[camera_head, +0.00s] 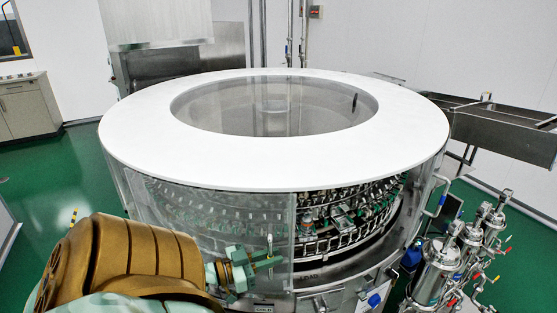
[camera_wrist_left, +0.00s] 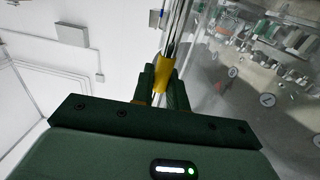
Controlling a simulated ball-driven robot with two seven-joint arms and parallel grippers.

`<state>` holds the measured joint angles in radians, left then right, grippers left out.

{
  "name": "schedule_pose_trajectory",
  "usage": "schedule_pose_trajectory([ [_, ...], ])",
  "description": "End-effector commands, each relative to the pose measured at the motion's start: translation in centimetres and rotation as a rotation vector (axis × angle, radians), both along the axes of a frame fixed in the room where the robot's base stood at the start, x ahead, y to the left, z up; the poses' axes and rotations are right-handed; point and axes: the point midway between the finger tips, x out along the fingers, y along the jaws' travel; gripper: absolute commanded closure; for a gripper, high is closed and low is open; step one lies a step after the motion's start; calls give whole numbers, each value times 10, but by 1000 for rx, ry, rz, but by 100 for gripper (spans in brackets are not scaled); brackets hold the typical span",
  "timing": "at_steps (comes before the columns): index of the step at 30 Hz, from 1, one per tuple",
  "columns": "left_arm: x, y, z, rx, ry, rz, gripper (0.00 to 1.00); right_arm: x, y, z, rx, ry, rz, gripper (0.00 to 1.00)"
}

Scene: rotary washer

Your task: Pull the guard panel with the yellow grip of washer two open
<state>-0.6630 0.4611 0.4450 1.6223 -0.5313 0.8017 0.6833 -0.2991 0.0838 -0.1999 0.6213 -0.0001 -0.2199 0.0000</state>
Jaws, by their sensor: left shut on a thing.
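The washer is a large round machine with a white ring top (camera_head: 150,130) and clear guard panels around its side. A clear guard panel (camera_head: 225,225) stands at its front, with a bar handle (camera_head: 270,243) near its right edge. My left gripper (camera_head: 268,263) is at this handle. In the left wrist view, my left gripper (camera_wrist_left: 164,88) is shut on the yellow grip (camera_wrist_left: 161,74), with a green finger on each side. The yellow is hard to make out in the head view. My right gripper is out of view.
Right of the panel's edge, the carousel (camera_head: 345,215) shows more clearly; I cannot tell whether that gap is uncovered. Metal filter housings with pipes (camera_head: 440,262) stand at the front right. A conveyor (camera_head: 500,120) runs off to the right. Green floor (camera_head: 65,170) is clear at left.

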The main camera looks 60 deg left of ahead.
Motion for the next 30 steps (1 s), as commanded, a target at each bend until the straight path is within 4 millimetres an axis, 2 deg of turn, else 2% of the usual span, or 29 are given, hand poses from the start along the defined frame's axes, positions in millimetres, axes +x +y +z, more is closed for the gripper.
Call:
schedule_pose_trajectory([
  [8,-1,0,-3,2,7,2,100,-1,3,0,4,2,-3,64],
  [9,-1,0,-3,2,7,2,77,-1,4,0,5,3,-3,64],
  [10,-1,0,-3,2,7,2,68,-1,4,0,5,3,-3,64],
  [11,-1,0,-3,2,7,2,67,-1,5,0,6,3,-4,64],
  [23,-1,0,-1,2,4,1,67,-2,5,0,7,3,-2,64],
  [26,-9,1,-2,0,6,2,67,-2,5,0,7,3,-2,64],
  [30,-36,6,-2,-1,8,3,67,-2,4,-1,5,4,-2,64],
])
